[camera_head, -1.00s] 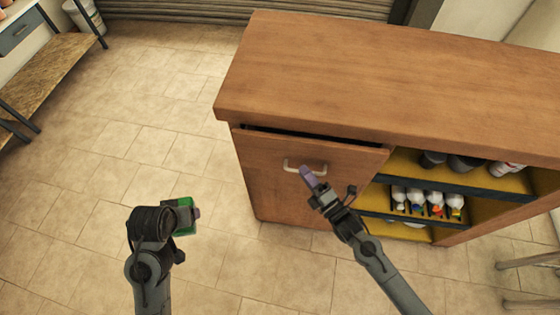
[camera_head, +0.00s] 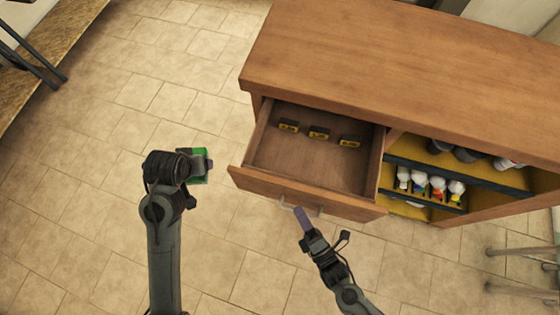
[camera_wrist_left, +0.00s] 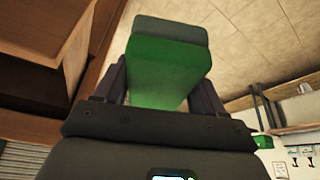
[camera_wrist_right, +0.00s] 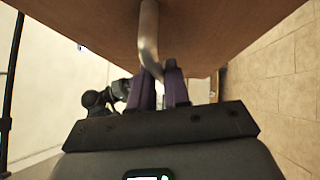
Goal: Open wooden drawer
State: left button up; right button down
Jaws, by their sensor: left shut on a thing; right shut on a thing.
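The wooden drawer (camera_head: 300,190) is pulled out from the cabinet, with its inside showing in the head view. Several small black-and-yellow items lie near its back. My right gripper (camera_head: 301,213) is at the drawer front, shut on the metal handle (camera_head: 314,211). In the right wrist view the handle (camera_wrist_right: 149,35) runs down between the purple fingers (camera_wrist_right: 160,88). My left gripper (camera_head: 207,166) is to the left of the drawer, shut on a green block with a dark end (camera_wrist_left: 168,65). The block is held clear of the cabinet.
The wooden cabinet (camera_head: 420,65) has an open yellow shelf with several bottles (camera_head: 430,186) right of the drawer. Stool legs (camera_head: 520,270) stand at the lower right. A bench (camera_head: 50,50) is at the upper left. Tiled floor (camera_head: 110,150) is free on the left.

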pick_arm(q)
jog(key=shift+r, duration=0.15)
pick_arm(e)
jog(key=shift+s+a, duration=0.15)
jog(key=shift+s, duration=0.35)
jog(key=c, duration=1.2)
grip_release()
jog(key=shift+o, duration=0.2)
pick_arm(q)
jog(key=shift+f+b, duration=0.45)
jog(key=shift+f, duration=0.05)
pick_arm(e)
jog(key=v, duration=1.2)
pick_arm(q)
jog(key=shift+s+r, duration=0.1)
pick_arm(e)
jog(key=shift+s+r, duration=0.1)
